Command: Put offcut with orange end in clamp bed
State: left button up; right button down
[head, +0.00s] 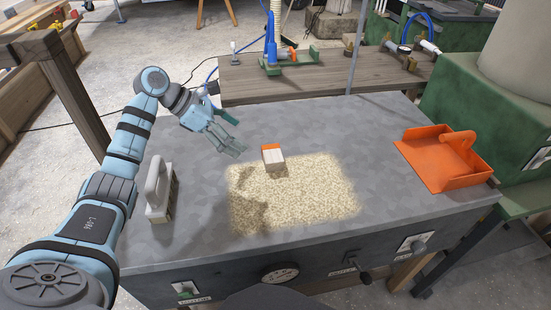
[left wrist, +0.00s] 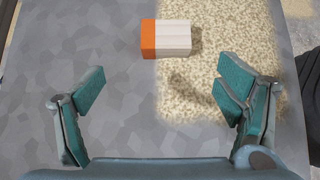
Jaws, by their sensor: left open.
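The offcut (head: 274,160) is a small pale wooden block with an orange end. It lies on the grey bench top (head: 340,115), at the upper edge of a patch of sawdust. In the left wrist view the offcut (left wrist: 172,39) has its orange end to the left. My left gripper (head: 236,137) is open and empty above the bench, left of the offcut. In the left wrist view its fingers (left wrist: 162,90) are spread apart and the offcut lies beyond them. A green fixture with a blue handle (head: 291,58), possibly the clamp bed, stands on the wooden bench behind. My right gripper is out of view.
An orange dustpan (head: 438,165) lies at the right of the grey bench. A grey-handled brush (head: 158,190) stands at its left, near my left arm. A thin upright post (head: 355,50) rises at the back edge. The bench top between is clear.

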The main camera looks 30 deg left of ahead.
aim_at(271, 153)
pick_arm(q)
jog(key=x, duration=0.1)
jog(key=b+x, duration=0.1)
jog(key=x, duration=0.1)
jog(key=b+x, duration=0.1)
jog(key=x, duration=0.1)
jog(key=shift+s+d, duration=0.3)
jog(key=shift+s, duration=0.1)
jog(key=b+x, duration=0.3)
jog(key=x, duration=0.4)
jog(key=shift+w+d+r, duration=0.15)
jog(key=shift+d+r, duration=0.05)
jog(key=shift+w+d, duration=0.15)
jog(key=shift+d, duration=0.05)
jog(key=shift+a, duration=0.1)
jog(key=c, duration=1.4)
jog(key=shift+o, duration=0.2)
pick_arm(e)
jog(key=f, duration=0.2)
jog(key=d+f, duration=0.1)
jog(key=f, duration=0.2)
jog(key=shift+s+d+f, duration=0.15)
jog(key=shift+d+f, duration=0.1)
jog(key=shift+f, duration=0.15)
pick_arm(q)
jog(key=shift+r, duration=0.15)
